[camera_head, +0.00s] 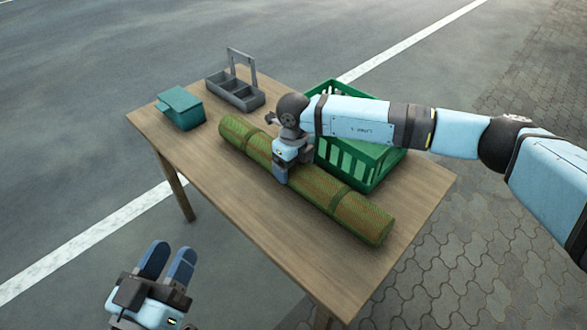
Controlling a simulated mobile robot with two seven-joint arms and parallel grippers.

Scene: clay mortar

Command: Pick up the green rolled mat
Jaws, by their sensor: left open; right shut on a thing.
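The green rolled mat (327,193) lies diagonally across the wooden table (237,205), with darker bands around it. It appears to rest on the tabletop. My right gripper (283,178) comes down over the mat's middle and is shut on it; the fingertips are mostly hidden by the gripper body and the mat. My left gripper (170,260) is open and empty, low at the front left, off the table's near edge.
A green slatted crate (378,165) stands right behind the mat, partly hidden by my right arm. A grey divided caddy with a handle (236,92) and a teal box (181,107) stand at the table's far left. The tabletop in front of the mat is clear.

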